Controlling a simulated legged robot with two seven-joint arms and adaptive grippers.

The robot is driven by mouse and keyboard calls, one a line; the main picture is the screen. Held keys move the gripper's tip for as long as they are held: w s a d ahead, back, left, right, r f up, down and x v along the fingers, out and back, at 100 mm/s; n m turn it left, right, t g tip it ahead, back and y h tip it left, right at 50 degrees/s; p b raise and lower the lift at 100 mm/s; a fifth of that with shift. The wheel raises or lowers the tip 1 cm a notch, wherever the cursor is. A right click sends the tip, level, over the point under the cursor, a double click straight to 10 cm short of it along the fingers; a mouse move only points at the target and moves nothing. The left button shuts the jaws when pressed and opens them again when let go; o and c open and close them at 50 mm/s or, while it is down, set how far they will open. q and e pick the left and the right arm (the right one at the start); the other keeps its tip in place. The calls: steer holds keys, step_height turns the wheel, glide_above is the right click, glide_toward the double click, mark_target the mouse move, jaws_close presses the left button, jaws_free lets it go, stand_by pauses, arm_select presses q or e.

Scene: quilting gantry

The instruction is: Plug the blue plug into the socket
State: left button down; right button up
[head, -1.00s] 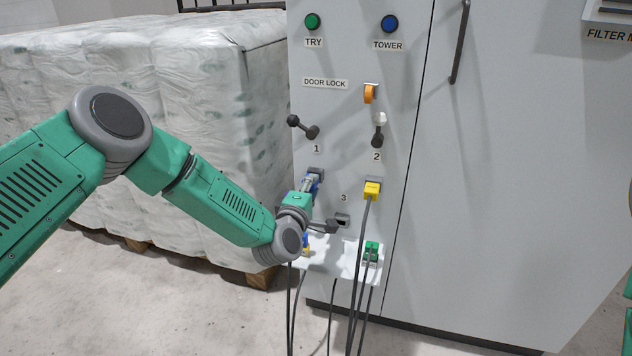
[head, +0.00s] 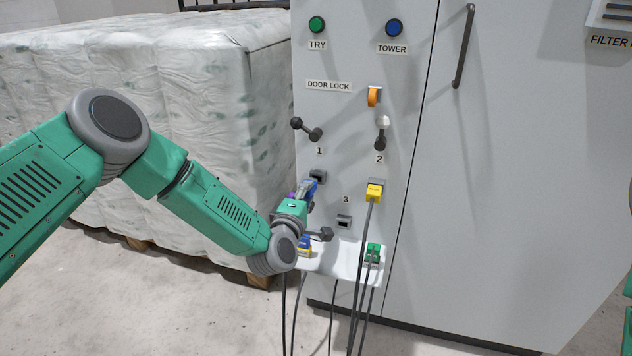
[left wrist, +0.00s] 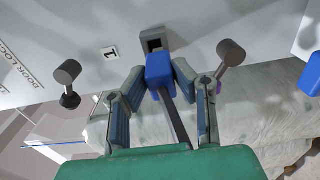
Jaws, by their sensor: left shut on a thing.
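The blue plug (left wrist: 160,73) is held between the fingers of my left gripper (left wrist: 163,80), its dark cable running back toward the palm. The socket under label 1 (left wrist: 154,42) lies just beyond the plug's front end in the left wrist view, its dark opening still showing. In the head view my left gripper (head: 308,187) is just below and left of socket 1 (head: 318,176). The plug is hard to tell from the fingers there. Another socket, marked 3 (head: 344,221), shows an empty opening. My right gripper is out of view.
A yellow plug (head: 375,192) sits in the socket below label 2. A white shelf (head: 340,262) below holds a green plug (head: 372,251) and a partly hidden blue and yellow item (head: 304,245). Cables hang down. Lever knobs (head: 308,129) project above socket 1. Wrapped bales (head: 200,90) stand left.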

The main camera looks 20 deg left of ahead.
arm_select(q)
steer(key=shift+s+d+r+p, duration=0.15)
steer(key=shift+s+p, duration=0.15)
steer(key=shift+s, duration=0.4)
